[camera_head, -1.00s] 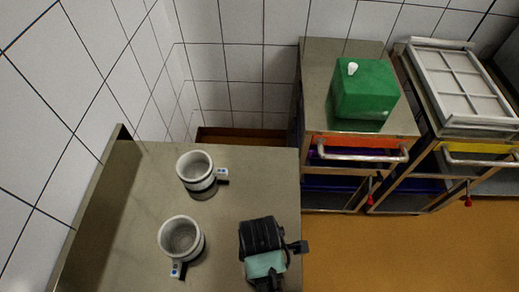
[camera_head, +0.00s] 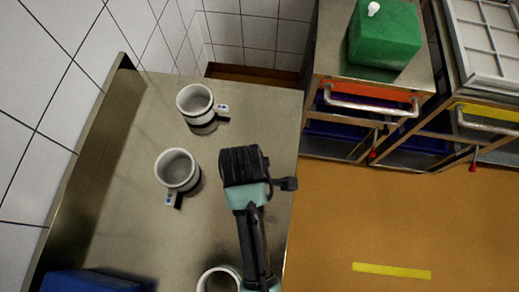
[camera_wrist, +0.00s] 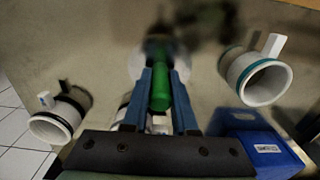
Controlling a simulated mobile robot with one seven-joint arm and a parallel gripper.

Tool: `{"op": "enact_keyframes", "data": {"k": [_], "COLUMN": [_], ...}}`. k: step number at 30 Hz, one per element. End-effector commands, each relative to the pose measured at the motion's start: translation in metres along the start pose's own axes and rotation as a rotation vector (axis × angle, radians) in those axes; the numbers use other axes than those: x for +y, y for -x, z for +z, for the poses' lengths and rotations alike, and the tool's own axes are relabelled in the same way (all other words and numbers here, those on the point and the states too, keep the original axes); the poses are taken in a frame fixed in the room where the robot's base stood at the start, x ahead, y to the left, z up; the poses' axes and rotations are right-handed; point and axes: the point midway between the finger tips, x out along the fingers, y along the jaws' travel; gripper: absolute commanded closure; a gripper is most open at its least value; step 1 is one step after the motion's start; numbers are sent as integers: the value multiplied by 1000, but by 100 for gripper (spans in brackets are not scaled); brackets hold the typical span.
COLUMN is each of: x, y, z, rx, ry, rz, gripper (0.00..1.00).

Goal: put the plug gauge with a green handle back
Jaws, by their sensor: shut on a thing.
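The green handle (camera_wrist: 160,92) of the plug gauge is between the two blue fingers of my gripper (camera_wrist: 160,80) in the wrist view. The gripper is shut on it. The gauge's far end is dark and blurred, in front of a pale round shape that I cannot make out clearly. In the head view my arm's dark wrist (camera_head: 243,166) is above the right part of the steel table (camera_head: 130,215). The fingers and the gauge are hidden there.
White moulds stand on the table: one at the back (camera_head: 196,104), one at mid-left (camera_head: 177,169), one at the front (camera_head: 219,280), partly cut off. A blue box (camera_head: 90,282) is at the front left. Carts, one bearing a green box (camera_head: 384,38), stand beyond the floor gap.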

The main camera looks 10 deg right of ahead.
Motion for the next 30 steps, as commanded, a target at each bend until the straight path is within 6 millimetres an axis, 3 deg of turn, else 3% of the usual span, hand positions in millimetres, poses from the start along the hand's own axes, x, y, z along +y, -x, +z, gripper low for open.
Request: {"op": "enact_keyframes", "data": {"k": [6,19,30], "x": [-1,-1,0], "y": [-37,-87,-96], "z": [-1,0,-1], "rx": [-2,-1,0], "ry": [3,2,3], "rz": [-4,-2,1], "gripper": [100,100,100]}}
